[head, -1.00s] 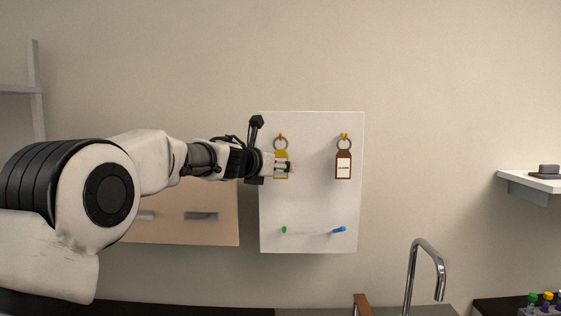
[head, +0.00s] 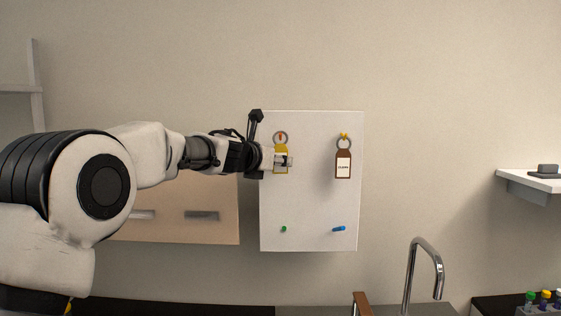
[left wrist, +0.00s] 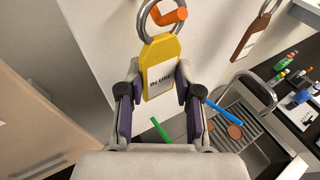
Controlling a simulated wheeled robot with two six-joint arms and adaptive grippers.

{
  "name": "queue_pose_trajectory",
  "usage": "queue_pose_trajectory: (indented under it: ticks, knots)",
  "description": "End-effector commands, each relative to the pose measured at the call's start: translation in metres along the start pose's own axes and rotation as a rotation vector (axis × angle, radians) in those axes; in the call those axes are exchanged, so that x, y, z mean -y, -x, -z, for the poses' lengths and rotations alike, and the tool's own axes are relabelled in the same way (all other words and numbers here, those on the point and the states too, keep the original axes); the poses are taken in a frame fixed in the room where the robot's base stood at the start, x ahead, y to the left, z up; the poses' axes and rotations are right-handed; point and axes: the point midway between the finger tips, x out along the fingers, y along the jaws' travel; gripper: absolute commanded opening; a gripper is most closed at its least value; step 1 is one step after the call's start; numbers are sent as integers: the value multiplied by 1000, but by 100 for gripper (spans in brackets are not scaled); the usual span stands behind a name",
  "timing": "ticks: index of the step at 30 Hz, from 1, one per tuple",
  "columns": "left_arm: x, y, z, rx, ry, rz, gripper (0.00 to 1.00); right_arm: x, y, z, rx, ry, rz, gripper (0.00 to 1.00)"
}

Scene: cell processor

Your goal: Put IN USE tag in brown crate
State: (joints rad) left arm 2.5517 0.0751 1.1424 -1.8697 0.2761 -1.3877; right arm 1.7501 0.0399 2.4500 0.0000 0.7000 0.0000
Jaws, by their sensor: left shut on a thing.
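The yellow IN USE tag (head: 279,154) is at the white board (head: 312,205), with its metal ring around an orange hook (head: 280,137). The hook sits near the middle of the ring opening. My left gripper (head: 287,161) is shut on the tag's body from the left. In the left wrist view the yellow tag (left wrist: 162,52) stands between the fingers of the gripper (left wrist: 158,93), its label readable and its ring still around the hook (left wrist: 171,17). My right gripper is not in view. I cannot make out a brown crate.
A brown CLEAN tag (head: 343,165) hangs from a yellow hook to the right. Green (head: 283,229) and blue (head: 339,228) pegs stick out below. A tap (head: 424,265) stands at lower right, with a shelf (head: 535,181) beyond. A beige cabinet (head: 205,215) is left of the board.

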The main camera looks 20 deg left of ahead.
Motion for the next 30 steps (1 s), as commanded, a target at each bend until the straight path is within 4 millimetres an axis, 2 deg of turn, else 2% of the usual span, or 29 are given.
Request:
queue_pose_trajectory:
  ticks: [9,30]
  knots:
    - [7,12,-6,0,0,0,0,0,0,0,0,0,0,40]
    - [13,22,-10,0,1,-1,0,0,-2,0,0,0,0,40]
